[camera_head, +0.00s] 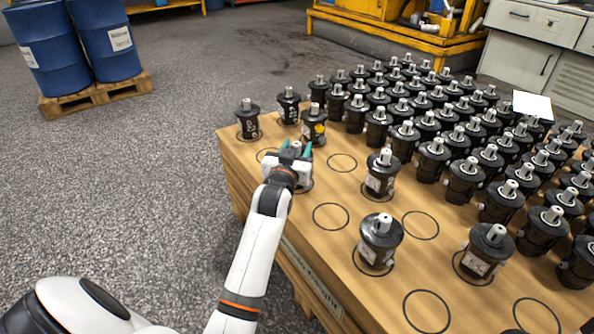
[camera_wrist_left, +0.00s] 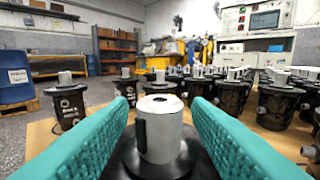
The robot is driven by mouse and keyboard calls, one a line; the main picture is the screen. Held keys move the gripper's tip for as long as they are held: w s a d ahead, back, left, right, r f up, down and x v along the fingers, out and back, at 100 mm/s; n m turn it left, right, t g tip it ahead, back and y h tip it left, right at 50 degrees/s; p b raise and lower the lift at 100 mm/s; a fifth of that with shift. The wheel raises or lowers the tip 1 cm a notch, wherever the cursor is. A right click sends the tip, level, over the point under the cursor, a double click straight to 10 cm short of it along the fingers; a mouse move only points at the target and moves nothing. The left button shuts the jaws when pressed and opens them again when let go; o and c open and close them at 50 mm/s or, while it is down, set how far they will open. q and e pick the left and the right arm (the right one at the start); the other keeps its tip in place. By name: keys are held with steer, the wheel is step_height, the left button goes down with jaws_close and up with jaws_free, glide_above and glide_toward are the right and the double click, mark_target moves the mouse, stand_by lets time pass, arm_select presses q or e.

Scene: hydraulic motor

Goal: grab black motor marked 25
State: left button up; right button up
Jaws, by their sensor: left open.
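My left gripper (camera_head: 296,149) is open over the front-left part of the wooden table. In the left wrist view its teal fingers stand on either side of the grey metal shaft (camera_wrist_left: 161,130) of a black motor (camera_wrist_left: 150,164), with gaps on both sides. The gripper hides most of this motor in the head view, and no number on it can be read. Black motors stand just beyond: one at left (camera_head: 247,121), one with white lettering (camera_head: 289,107), and one with a yellow sticker (camera_head: 313,126). No mark 25 is legible. My right gripper is out of view.
Dense rows of upright black motors fill the right of the table (camera_head: 275,213). Single motors (camera_head: 380,242) stand on marked circles near the front; several circles are empty. Blue barrels (camera_head: 107,40) on a pallet stand at far left. The floor left of the table is clear.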

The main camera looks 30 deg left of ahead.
arm_select(q)
steer(key=shift+c, duration=0.4)
jaws_close()
stand_by(0.9)
steer(key=shift+r, duration=0.3)
